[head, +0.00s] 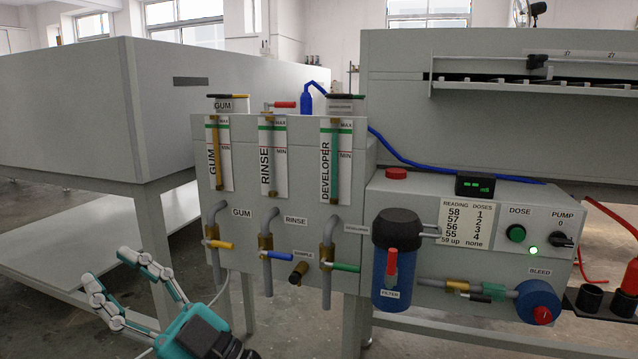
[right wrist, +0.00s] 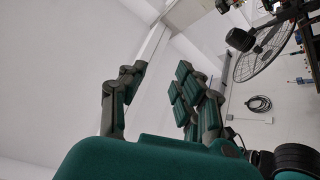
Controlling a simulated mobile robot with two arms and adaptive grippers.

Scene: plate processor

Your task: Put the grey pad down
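I see no grey pad in either view. My right gripper (head: 108,266) is at the lower left of the head view, in front of the grey machine and left of the tank unit's taps. Its two fingers stand apart with nothing between them. In the right wrist view the gripper (right wrist: 159,70) also shows spread, empty fingers against the pale wall and ceiling. My left gripper is not in view.
The tank unit (head: 287,215) has gum, rinse and developer gauges and taps. A blue filter (head: 393,285) and control box (head: 535,215) stand right of it. Black cups (head: 590,299) sit at far right. A fan (right wrist: 265,50) shows in the wrist view.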

